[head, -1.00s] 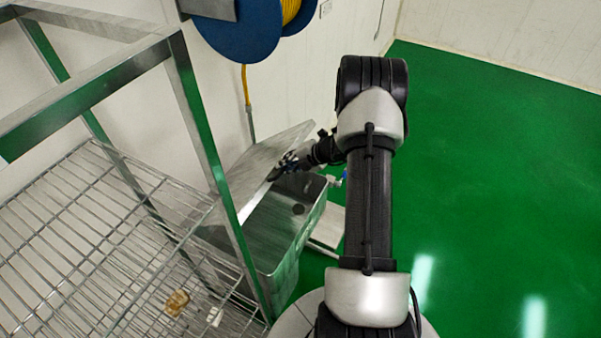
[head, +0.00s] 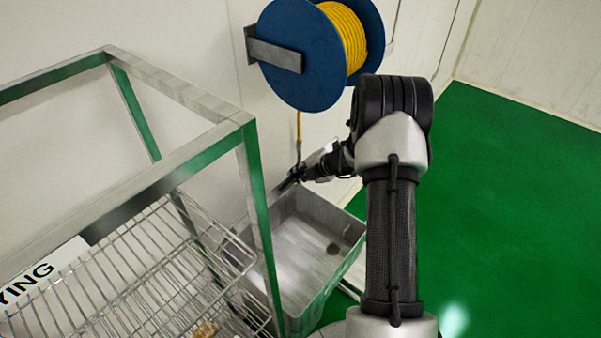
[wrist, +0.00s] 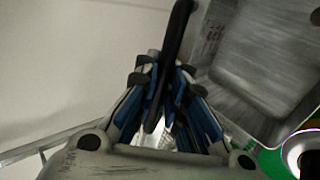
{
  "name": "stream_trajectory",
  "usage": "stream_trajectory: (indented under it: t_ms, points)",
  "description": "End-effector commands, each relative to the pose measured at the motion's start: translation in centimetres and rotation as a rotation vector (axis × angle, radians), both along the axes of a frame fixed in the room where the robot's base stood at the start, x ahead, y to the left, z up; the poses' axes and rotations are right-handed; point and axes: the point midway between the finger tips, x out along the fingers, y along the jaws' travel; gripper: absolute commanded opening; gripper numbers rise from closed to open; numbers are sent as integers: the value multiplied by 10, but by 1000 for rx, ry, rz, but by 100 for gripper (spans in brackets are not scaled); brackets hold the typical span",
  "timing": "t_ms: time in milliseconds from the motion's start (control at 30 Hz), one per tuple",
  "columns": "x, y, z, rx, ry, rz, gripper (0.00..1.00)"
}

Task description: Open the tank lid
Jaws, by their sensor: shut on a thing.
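The metal tank (head: 315,250) stands low beside the rack in the head view. Its top is uncovered there, and its bare inside and a round dark drain show. My gripper (head: 291,180) is at the tank's back left rim, near the wall. The lid's broad face is not clear in either view now, and my arm hides part of that area. The tank also shows in the wrist view (wrist: 235,72).
A wire rack (head: 130,270) with a metal frame stands close at the left. A blue reel (head: 300,85) with yellow hose hangs on the wall above the tank, its hose running down beside my gripper. Green floor (head: 490,210) is clear at the right.

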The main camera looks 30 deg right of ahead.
Motion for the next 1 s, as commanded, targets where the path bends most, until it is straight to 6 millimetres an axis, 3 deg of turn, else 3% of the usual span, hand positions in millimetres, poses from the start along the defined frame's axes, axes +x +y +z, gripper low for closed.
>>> stream_trajectory:
  t_ms: [167,200,500,833,1000]
  points:
    - [2,-3,4,-1,-8,-6,0]
    - [2,-3,4,-2,-8,-5,11]
    - [1,-2,3,0,-4,-2,30]
    - [0,-1,3,0,-3,-1,30]
    - [-13,-8,18,-1,-6,-2,30]
